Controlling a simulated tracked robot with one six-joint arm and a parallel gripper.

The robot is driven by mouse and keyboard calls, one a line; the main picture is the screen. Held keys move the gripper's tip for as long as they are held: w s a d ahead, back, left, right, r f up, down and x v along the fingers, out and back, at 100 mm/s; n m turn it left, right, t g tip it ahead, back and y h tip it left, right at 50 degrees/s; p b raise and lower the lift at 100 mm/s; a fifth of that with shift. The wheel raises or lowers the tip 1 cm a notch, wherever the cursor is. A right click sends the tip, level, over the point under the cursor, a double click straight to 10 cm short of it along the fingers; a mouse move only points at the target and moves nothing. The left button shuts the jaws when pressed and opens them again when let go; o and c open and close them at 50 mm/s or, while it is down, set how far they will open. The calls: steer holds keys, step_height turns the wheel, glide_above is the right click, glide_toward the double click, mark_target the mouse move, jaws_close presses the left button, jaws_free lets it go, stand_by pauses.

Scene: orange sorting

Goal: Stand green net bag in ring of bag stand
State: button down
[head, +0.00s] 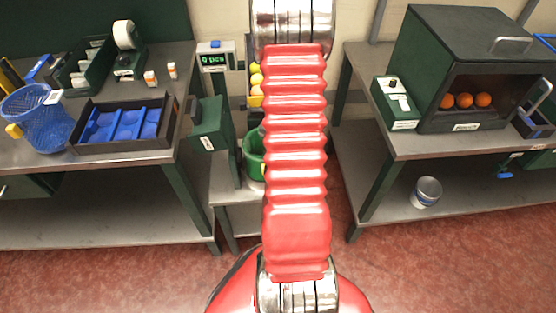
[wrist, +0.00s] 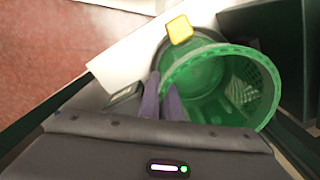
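The green net bag (wrist: 205,82) is open-mouthed and fills the right middle of the wrist view, with a yellow tag (wrist: 179,29) at its rim. In the head view the bag (head: 253,158) shows just left of my arm, which hides much of it. My gripper (wrist: 162,98) has its two purple fingers close together at the bag's near left rim, with the rim between them. A dark grey curved edge (wrist: 163,52) behind the bag looks like the stand's ring; I cannot tell whether the bag is inside it or above it.
A low grey table (head: 236,190) stands between two benches. A dark green box (head: 211,127) is left of the bag. The left bench holds a blue net basket (head: 38,117) and a black tray (head: 88,142). The right bench holds a dark cabinet (head: 455,60) with oranges (head: 465,100).

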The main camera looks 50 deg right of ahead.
steer(key=c, duration=2.5)
jaws_free()
steer(key=o, duration=0.6)
steer(key=shift+r, duration=4.55)
